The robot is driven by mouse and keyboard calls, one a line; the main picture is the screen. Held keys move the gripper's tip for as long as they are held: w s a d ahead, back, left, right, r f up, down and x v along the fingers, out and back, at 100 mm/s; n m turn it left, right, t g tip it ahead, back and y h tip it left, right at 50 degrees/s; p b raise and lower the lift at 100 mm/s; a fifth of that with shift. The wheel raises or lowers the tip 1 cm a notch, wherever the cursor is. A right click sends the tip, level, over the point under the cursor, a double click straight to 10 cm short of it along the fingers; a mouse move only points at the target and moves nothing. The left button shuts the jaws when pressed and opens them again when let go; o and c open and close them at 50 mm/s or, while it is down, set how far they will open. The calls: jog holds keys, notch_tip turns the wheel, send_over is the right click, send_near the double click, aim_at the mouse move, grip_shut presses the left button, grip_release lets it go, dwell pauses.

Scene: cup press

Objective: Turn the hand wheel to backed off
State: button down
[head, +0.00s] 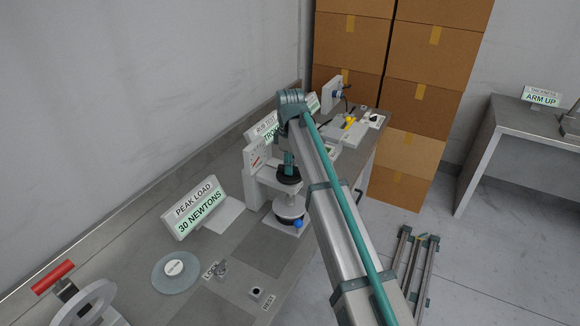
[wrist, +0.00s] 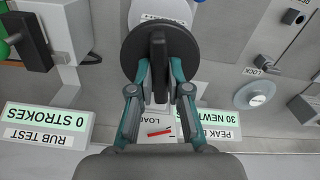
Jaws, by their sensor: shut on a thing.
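The hand wheel (wrist: 135,38) is a black disc with a raised black grip bar (wrist: 160,62) across it, large at the top middle of the wrist view. My gripper (wrist: 160,74) has a teal finger on each side of the bar and is shut on it. In the head view the black wheel (head: 289,178) sits atop the pale press (head: 258,163), with a teal part of my gripper (head: 289,160) just above it. A round pale plate (head: 288,208) lies below the wheel. The load scale with a red pointer (wrist: 158,133) is partly hidden behind my gripper.
A sign (head: 195,207) reads "PEAK LOAD 30 NEWTONS". The rub test sign (wrist: 46,123) reads "0 STROKES". A round disc (head: 175,272) and LOCK and REST fittings stand on the bench nearer me. Cardboard boxes (head: 430,100) are stacked behind. My arm crosses the bench's right edge.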

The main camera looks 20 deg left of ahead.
jog(key=n, duration=0.4)
jog(key=shift+n, duration=0.4)
jog(key=n, duration=0.3)
jog(key=shift+n, duration=0.3)
jog(key=n, duration=0.3)
jog(key=shift+n, duration=0.3)
jog(key=shift+n+b, duration=0.3)
jog(key=shift+n, duration=1.5)
jog(key=c, duration=1.1)
grip_release()
